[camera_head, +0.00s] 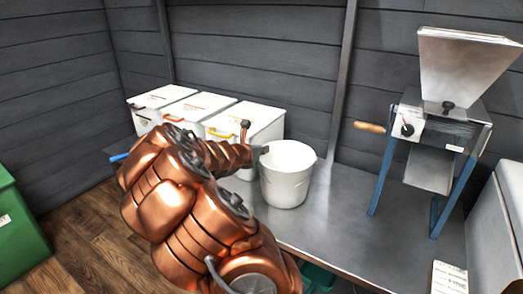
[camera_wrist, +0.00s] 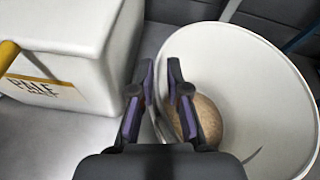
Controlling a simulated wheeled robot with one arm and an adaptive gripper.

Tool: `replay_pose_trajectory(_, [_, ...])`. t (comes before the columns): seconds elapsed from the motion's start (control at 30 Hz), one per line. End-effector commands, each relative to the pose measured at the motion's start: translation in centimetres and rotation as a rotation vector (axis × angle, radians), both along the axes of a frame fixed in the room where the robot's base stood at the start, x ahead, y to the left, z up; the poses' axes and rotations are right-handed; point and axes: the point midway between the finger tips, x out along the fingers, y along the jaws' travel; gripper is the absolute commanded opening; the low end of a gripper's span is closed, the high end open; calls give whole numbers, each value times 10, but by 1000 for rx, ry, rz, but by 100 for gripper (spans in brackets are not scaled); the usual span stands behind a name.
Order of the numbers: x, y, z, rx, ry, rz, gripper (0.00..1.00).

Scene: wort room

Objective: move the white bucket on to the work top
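The white bucket (camera_head: 287,185) stands upright on the grey metal work top (camera_head: 335,225), in front of the white bins. My gripper (camera_head: 259,152) is at the left side of its rim. In the wrist view, my gripper (camera_wrist: 160,75) has its two dark fingers apart, one outside the bucket (camera_wrist: 255,75) and one inside, with the rim between them and gaps visible. Light brown contents (camera_wrist: 208,120) show at the bottom of the bucket. The head view hides most of the fingers.
White lidded bins (camera_head: 258,120) stand on the work top left of the bucket. A grain mill (camera_head: 440,125) on blue legs stands to the right, its wooden handle (camera_head: 370,127) sticking out left. A white box (camera_head: 497,230) and paper (camera_head: 449,278) are at the right. A green bin (camera_head: 20,230) stands far left.

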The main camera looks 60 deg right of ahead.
Motion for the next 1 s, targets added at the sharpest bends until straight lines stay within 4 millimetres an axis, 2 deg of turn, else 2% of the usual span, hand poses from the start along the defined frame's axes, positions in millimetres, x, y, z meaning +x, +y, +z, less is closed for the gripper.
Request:
replay_pose_trajectory(0.13, [0,0,0,0,0,0,31])
replay_pose_trajectory(0.53, [0,4,4,1,1,1,31])
replay_pose_trajectory(1.0, [-4,62,28,0,0,3,31])
